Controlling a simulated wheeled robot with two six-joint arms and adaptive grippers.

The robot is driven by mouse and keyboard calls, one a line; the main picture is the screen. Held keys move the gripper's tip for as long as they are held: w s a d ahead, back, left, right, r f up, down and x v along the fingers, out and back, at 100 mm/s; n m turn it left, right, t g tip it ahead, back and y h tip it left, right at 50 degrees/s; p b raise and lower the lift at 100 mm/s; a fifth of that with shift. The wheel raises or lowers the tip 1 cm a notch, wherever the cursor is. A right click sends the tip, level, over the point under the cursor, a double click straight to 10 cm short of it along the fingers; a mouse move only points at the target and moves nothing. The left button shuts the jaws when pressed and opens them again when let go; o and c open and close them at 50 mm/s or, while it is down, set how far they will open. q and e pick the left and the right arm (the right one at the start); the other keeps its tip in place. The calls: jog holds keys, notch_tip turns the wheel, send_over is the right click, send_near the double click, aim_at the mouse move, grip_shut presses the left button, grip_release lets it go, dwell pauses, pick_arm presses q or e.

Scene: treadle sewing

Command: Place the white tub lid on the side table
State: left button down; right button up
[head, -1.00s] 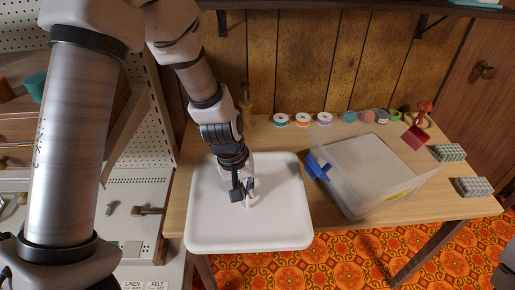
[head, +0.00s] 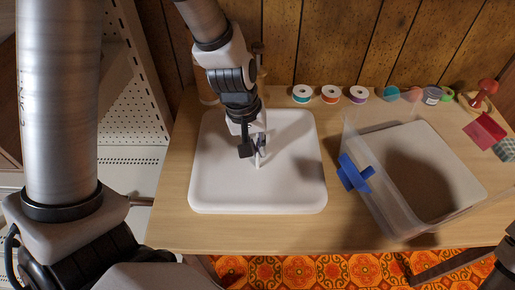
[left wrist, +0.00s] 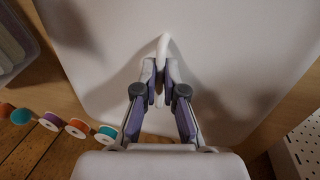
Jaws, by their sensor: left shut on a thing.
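The white tub lid (head: 220,185) is a broad white tray-like panel with rounded corners and a small grip in its middle. It shows flat over the left part of the wooden side table (head: 240,236), inside the table's outline. I cannot tell whether its underside touches the wood. My left gripper (head: 259,156) points down at the lid's middle and is shut on its grip. In the left wrist view the fingers (left wrist: 160,88) close on the white grip, with the lid (left wrist: 230,50) spread behind.
A clear plastic tub (head: 395,222) with a blue piece (head: 354,173) on its side stands right of the lid, with a narrow gap. Several thread spools (head: 331,94) line the back by the wood wall. A white pegboard shelf (head: 135,110) stands left.

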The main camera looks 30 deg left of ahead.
pick_arm(q)
jog(key=shift+s+r, duration=0.1)
jog(key=shift+s, duration=0.1)
jog(key=c, duration=1.3)
grip_release()
jog(key=shift+o, duration=0.2)
notch_tip(320, 180, up, 12)
jog(key=s+a+p, duration=0.1)
jog(key=a+p, duration=0.1)
jog(key=p, duration=0.2)
jog(key=shift+p, duration=0.4)
